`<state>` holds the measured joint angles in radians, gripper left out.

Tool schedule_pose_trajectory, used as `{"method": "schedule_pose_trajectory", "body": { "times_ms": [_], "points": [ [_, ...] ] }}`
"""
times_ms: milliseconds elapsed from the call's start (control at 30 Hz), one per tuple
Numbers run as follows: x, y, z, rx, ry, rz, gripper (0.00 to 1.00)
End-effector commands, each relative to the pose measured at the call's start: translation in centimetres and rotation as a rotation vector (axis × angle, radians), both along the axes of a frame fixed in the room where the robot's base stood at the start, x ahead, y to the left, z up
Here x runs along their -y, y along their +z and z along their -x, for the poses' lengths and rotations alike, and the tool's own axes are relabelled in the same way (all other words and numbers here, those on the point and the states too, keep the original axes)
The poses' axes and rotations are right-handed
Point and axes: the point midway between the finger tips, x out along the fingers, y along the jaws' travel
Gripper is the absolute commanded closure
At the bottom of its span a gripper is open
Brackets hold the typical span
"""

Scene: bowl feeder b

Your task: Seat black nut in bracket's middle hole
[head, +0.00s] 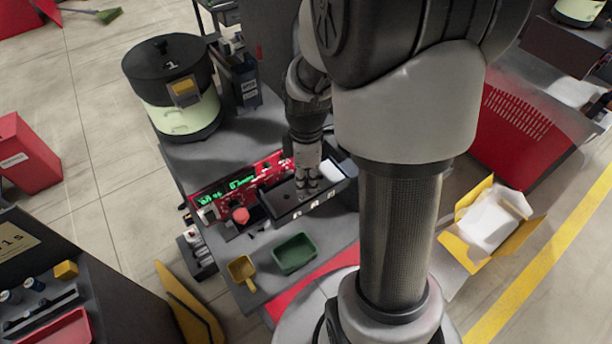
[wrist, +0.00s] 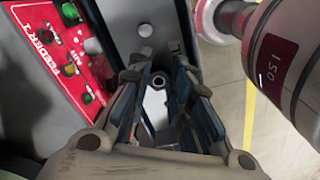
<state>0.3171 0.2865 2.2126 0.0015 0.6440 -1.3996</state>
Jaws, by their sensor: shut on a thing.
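My gripper (head: 308,184) points down over the dark tray-like fixture in the head view. In the wrist view its two dark fingers (wrist: 161,76) are shut on a small dark ring, which looks like the black nut (wrist: 158,82). The fingers partly hide the nut. Any further hole is hidden by the fingers. I cannot tell whether the nut touches the plate. In the head view the nut and the holes are too small to make out.
A red control panel (head: 240,184) with buttons and green displays runs along the fixture's left side. A green bin (head: 294,253) and a yellow scoop-like bin (head: 242,270) stand in front. A lidded bowl feeder (head: 172,85) stands at the back left. A white cylindrical body marked 150 (wrist: 275,50) is close at right.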

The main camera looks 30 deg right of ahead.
Motion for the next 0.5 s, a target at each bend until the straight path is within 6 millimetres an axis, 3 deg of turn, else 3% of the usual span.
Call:
{"method": "schedule_pose_trajectory", "body": {
  "times_ms": [133, 167, 500],
  "points": [
    [-0.01, -0.35, 0.01, 0.000, 0.000, 0.000, 1.00],
    [0.00, -0.28, 0.00, 0.000, 0.000, 0.000, 0.79],
    [-0.01, -0.25, 0.01, 0.000, 0.000, 0.000, 0.57]
  ]
}}
